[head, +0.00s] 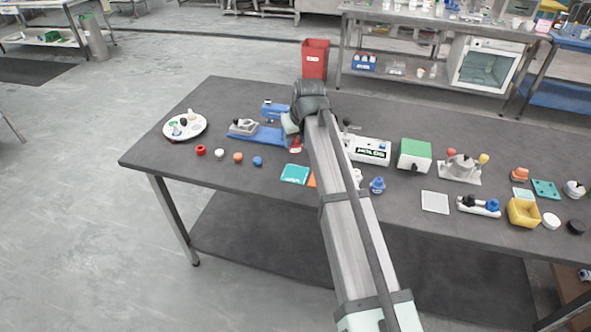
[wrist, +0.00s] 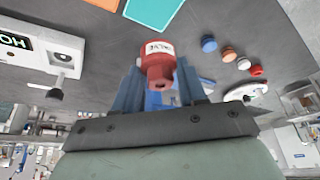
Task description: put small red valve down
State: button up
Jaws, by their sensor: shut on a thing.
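The small red valve (wrist: 157,62) is between the two blue fingers of my gripper (wrist: 158,88) in the wrist view. It is a red cap-like piece with a white label band marked "VALVE". In the head view the valve (head: 295,145) shows as a bit of red beside my gripper (head: 292,130), above the dark table (head: 240,182) near the right end of the blue fixture. My gripper is shut on it. My arm hides part of the table behind it, and I cannot tell whether the valve touches the table.
A blue fixture (head: 268,136) lies just left of my gripper. A labelled white box (head: 372,150) is to the right. A teal square (head: 294,173) lies in front. Several small caps and a round white plate (head: 201,131) are further left. The front left table area is clear.

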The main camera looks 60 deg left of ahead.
jog(key=shift+f, duration=4.8)
jog(key=shift+f, duration=0.1)
jog(key=o, duration=1.2)
jog(key=shift+c, duration=0.2)
jog(key=v, duration=1.2)
